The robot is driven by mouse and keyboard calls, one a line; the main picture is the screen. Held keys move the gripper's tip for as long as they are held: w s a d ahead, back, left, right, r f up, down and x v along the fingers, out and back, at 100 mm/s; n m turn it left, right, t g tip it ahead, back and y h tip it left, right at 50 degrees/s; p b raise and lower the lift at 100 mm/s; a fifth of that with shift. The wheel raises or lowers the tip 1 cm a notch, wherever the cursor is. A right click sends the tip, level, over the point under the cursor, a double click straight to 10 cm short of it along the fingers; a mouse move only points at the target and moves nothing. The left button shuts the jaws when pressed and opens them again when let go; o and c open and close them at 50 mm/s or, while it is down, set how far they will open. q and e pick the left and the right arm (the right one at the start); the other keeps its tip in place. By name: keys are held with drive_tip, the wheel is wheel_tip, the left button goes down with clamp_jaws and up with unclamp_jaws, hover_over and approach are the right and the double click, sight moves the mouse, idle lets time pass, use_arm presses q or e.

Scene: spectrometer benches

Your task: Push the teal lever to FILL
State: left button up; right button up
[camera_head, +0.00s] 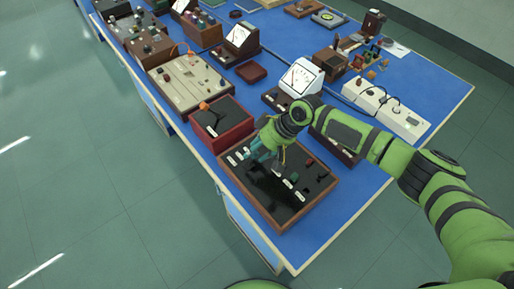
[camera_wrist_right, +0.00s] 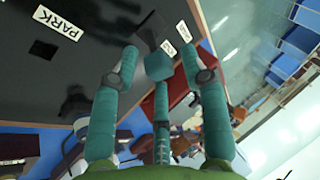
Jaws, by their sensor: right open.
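The black panel in a wooden frame (camera_head: 325,186) lies near the table's front corner, with white labels and small controls. My right gripper (camera_head: 262,152) is low over its upper left part. In the wrist view, the right gripper (camera_wrist_right: 158,78) has its teal fingers spread apart. A teal block (camera_wrist_right: 158,67) shows between the fingertips, near two small labels; I cannot tell whether it is the teal lever's knob or a third fingertip. The PARK label (camera_wrist_right: 58,23) is at the upper left. The FILL label cannot be made out. My left gripper is not in view.
A red box with an orange-knobbed lever (camera_head: 203,106) stands just behind the panel. A white meter (camera_head: 301,77) and a white strip unit (camera_head: 385,109) are farther back. Bare blue table (camera_head: 300,246) lies at the front corner.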

drive_tip(key=shift+c, duration=0.4)
clamp_jaws()
drive_tip(key=shift+w+d+f+b, duration=0.15)
drive_tip(key=shift+f+b, duration=0.25)
drive_tip(key=shift+b, duration=0.4)
drive_tip(key=shift+r+g+y+b, duration=0.15)
drive_tip(key=shift+g+y+b, duration=0.15)
drive_tip(key=shift+y+b, duration=0.1)
drive_tip(key=shift+r, duration=0.1)
drive_tip(key=shift+o, duration=0.4)
unclamp_jaws()
